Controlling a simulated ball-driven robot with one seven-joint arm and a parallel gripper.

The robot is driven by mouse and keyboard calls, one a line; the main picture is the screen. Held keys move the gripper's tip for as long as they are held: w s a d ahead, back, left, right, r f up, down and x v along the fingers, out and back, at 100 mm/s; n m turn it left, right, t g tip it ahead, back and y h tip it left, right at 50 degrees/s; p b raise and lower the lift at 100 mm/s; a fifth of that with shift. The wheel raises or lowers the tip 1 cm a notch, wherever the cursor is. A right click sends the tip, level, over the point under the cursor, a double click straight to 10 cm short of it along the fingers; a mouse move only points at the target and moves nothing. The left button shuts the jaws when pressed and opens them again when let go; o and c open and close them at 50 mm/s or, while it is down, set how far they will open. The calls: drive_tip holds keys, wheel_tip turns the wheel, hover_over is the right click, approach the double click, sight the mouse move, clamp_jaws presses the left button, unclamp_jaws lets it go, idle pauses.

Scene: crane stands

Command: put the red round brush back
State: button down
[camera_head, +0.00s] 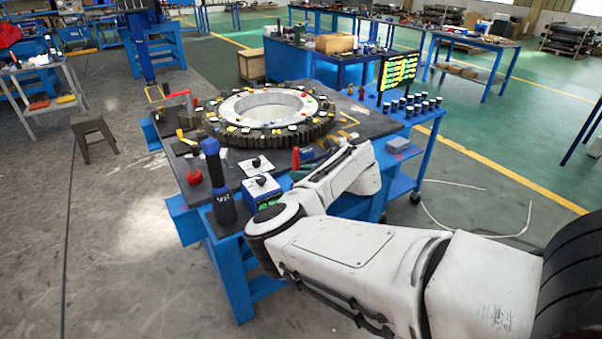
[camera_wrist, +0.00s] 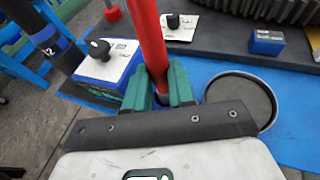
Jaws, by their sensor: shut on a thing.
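My gripper (camera_wrist: 158,88) has green fingers, shut on the red handle of the red round brush (camera_wrist: 150,40). The handle stands nearly upright between the fingers and runs out of the top of the wrist view. The brush's lower end is hidden behind the gripper. In the head view the red handle (camera_head: 295,158) rises just beyond my white arm, over the near part of the workbench, with green finger parts (camera_head: 300,175) beside it. A round shallow dish (camera_wrist: 262,100) with a pale rim and dark inside lies right of my gripper, apart from it.
A blue box with a black knob (camera_head: 262,188) stands close left of my gripper. A dark blue-topped cylinder (camera_head: 220,185) stands at the bench corner. A large gear ring (camera_head: 265,112) fills the bench's middle. A small blue block (camera_wrist: 267,41) lies behind the dish.

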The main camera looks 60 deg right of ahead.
drive_tip(key=shift+f, duration=0.35)
drive_tip(key=c, duration=0.9)
unclamp_jaws()
drive_tip(key=shift+o, duration=0.2)
drive_tip(key=b+v, duration=0.1)
drive_tip(key=v, duration=0.9)
drive_tip(key=shift+s, duration=0.4)
